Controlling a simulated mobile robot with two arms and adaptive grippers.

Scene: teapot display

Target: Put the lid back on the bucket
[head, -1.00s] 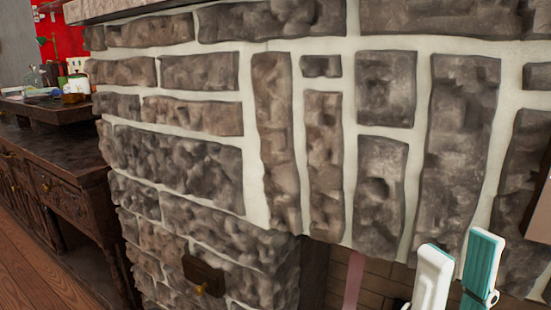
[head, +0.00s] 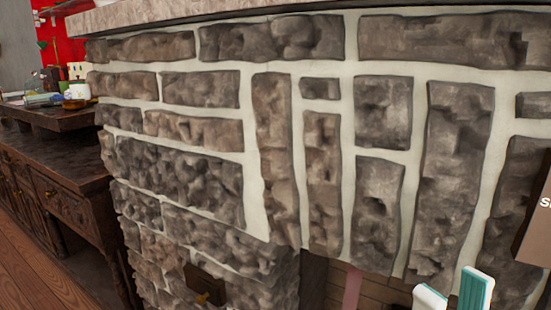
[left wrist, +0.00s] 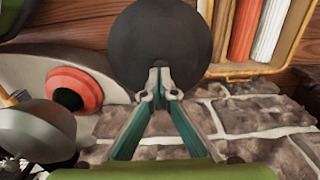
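In the left wrist view, a dark, round, flat disc (left wrist: 163,40), which looks like the lid, stands at the tips of my left gripper (left wrist: 159,82). Its teal fingers converge and their tips meet at the disc's lower edge, seemingly pinching it. What they grip is partly hidden by the tips. The left gripper is outside the head view. My right gripper (head: 453,290) shows at the bottom right of the head view, in front of the stone fireplace. Its two white and teal fingers are apart with nothing seen between them. I cannot make out the bucket for certain in either view.
A stone fireplace wall (head: 200,178) fills most of the head view. A dark carved wooden cabinet (head: 60,175) stands at left. In the left wrist view, a wooden crate (left wrist: 238,71) with book-like items is at upper right, and a grey rounded object (left wrist: 35,130) at lower left.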

